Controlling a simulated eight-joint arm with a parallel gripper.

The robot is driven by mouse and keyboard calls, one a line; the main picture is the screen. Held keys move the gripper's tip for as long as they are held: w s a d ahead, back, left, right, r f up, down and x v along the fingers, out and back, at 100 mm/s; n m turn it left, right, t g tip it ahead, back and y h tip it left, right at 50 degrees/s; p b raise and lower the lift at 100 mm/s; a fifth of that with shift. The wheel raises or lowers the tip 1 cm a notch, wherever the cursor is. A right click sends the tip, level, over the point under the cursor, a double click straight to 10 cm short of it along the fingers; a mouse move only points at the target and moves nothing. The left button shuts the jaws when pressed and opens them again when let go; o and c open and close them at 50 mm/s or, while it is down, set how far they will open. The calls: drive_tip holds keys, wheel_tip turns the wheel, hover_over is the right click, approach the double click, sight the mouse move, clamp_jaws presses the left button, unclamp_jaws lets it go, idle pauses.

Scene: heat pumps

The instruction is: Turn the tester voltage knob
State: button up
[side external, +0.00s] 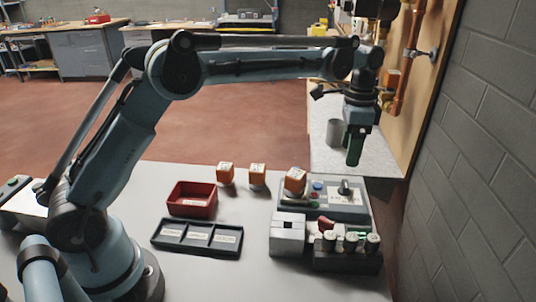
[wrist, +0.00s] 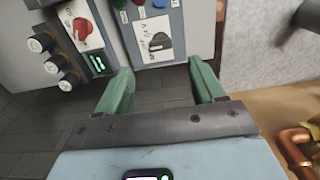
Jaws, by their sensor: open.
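My gripper (side external: 354,150) is open and empty, pointing down above the far right of the bench. In the wrist view its two green fingers (wrist: 160,76) stand apart, with nothing between them. A grey-blue box (side external: 327,202) carries a dark knob (side external: 344,187) on a white plate. This knob (wrist: 159,43) shows just beyond the fingers in the wrist view, apart from them.
Several pale-topped cylinders (side external: 351,241) stand along the dark unit. Orange boxes (side external: 226,174), a red bin (side external: 192,199) and a dark three-section tray (side external: 197,237) lie to the left. A board with copper pipes (side external: 408,45) rises at the right. The air around the gripper looks clear.

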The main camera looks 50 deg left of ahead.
sight(344, 183)
wheel_tip(344, 183, down, 10)
drive_tip(key=shift+r, duration=0.25)
drive_tip(key=c, duration=1.1)
